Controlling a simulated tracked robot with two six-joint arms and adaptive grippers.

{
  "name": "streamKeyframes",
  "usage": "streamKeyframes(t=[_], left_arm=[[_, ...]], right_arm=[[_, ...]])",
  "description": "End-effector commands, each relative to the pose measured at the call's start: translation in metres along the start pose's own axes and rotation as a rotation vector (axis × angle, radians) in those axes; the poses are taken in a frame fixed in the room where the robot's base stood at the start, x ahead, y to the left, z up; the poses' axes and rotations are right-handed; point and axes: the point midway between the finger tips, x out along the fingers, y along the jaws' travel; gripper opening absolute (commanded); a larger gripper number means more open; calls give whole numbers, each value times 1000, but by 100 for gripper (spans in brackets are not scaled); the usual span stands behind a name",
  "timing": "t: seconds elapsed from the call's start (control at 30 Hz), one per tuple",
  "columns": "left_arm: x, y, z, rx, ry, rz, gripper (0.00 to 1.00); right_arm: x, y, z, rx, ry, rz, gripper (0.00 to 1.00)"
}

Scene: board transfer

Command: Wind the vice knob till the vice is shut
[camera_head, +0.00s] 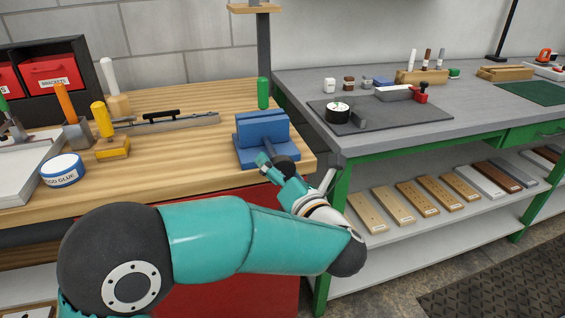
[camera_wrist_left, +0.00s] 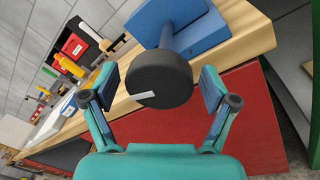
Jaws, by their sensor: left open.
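A blue vice (camera_head: 262,131) sits at the right front corner of the wooden bench; it also shows at the top of the left wrist view (camera_wrist_left: 215,37). I cannot tell how wide its jaws stand apart. Its round dark knob (camera_head: 285,163) faces me on the end of the screw. In the left wrist view the knob (camera_wrist_left: 158,76) is black with a white mark at its lower left. My left gripper (camera_head: 273,168) is open at the knob; in the left wrist view its fingers (camera_wrist_left: 160,84) stand on either side of the knob, with gaps visible. My right gripper is out of view.
On the wooden bench (camera_head: 190,157) stand a glue tub (camera_head: 62,171), a yellow-handled tool (camera_head: 104,120), a hand plane (camera_head: 165,117) and a green-handled tool (camera_head: 263,92). A grey bench (camera_head: 310,84) with a dark mat stands to the right. A red cabinet front (camera_wrist_left: 160,125) lies below the vice.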

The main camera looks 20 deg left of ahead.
Motion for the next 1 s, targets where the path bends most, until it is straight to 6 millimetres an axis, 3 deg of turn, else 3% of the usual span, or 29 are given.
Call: streamKeyframes(t=[0.23, 0.6, 1.0], left_arm=[[-1, -2, 2, 0, -4, -4, 86], [-1, -4, 2, 1, -5, -6, 26], [-2, -5, 2, 66, -14, -3, 25]], right_arm=[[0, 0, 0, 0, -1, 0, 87], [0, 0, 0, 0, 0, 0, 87], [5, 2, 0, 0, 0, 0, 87]])
